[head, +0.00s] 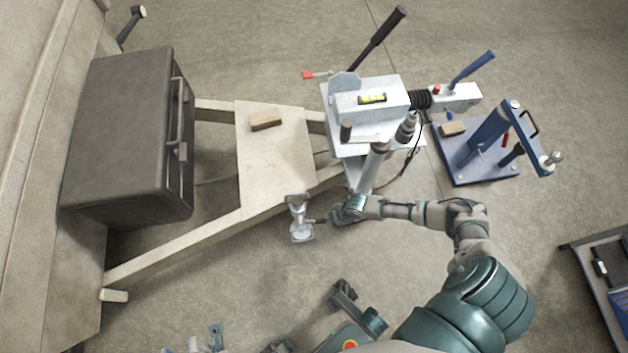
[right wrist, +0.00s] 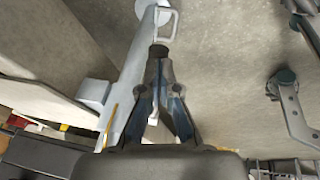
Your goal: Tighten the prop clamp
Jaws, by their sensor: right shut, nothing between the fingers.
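The prop (head: 299,229) is a short pale metal stand beside the trailer frame's near beam, left of my right gripper (head: 341,211). In the right wrist view its pale tube (right wrist: 133,88) runs up to a round plate. The clamp's inner parts are too small to make out.
The pale trailer beam (head: 190,245) runs behind the prop. The coupling head (head: 370,105) and a pale tube (head: 374,168) stand close above my right wrist. A dark case (head: 125,135) sits at left, a blue stand (head: 485,150) at right. Bare floor lies below the prop.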

